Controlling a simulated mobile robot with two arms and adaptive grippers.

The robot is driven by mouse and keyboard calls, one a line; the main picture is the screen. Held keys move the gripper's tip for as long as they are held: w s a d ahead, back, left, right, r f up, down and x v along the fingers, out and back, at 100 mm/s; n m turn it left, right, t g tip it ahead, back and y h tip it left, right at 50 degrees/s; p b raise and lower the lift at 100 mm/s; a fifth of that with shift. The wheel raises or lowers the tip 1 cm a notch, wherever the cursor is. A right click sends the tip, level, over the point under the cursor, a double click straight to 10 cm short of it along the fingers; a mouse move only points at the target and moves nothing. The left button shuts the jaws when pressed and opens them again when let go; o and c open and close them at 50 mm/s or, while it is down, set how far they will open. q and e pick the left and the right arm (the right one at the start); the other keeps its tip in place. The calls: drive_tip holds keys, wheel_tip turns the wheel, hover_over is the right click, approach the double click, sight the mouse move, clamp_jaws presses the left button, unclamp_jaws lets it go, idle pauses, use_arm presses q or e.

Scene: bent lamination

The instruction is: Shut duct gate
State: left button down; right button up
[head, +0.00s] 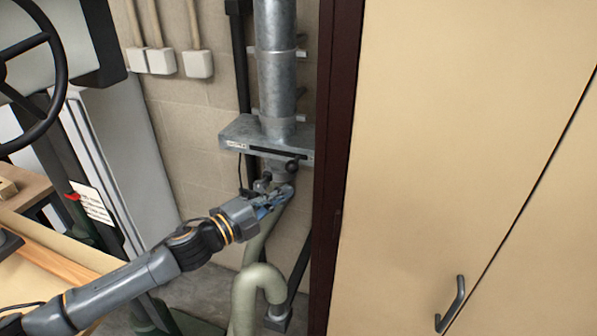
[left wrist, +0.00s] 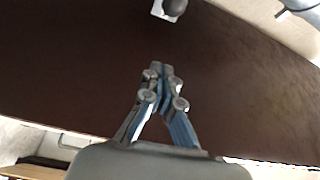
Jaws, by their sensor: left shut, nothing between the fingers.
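The duct gate (head: 245,133) is a flat grey metal box across the vertical galvanised duct, with a dark slot along its front. A black round knob (head: 292,166) sits at its lower front, near the right end. In the left wrist view the knob (left wrist: 175,6) shows at the top edge beside a small pale metal tab (left wrist: 160,13). My left gripper (head: 284,192) is just below the gate and knob in the head view. Its fingers are shut with nothing between them, and in the left wrist view the fingertips (left wrist: 162,72) are apart from the knob. My right gripper is out of view.
A dark brown post (head: 340,150) stands close to the right of the gate, beside a tan cabinet door (head: 450,120) with a grey handle (head: 455,303). A pale flexible hose (head: 245,295) hangs below. A machine with a black handwheel (head: 60,75) stands at left.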

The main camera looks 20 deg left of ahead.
use_arm(q)
drive_tip(key=w+p, duration=0.4)
drive_tip(key=w, duration=0.4)
drive_tip(key=shift+w+d, duration=0.25)
drive_tip(key=shift+w, duration=0.05)
drive_tip(key=shift+f, duration=0.1)
drive_tip(key=a+b, duration=0.2)
drive_tip(key=a, duration=1)
drive_tip(key=shift+w+a+b, duration=0.2)
drive_tip(key=shift+a+b, duration=0.15)
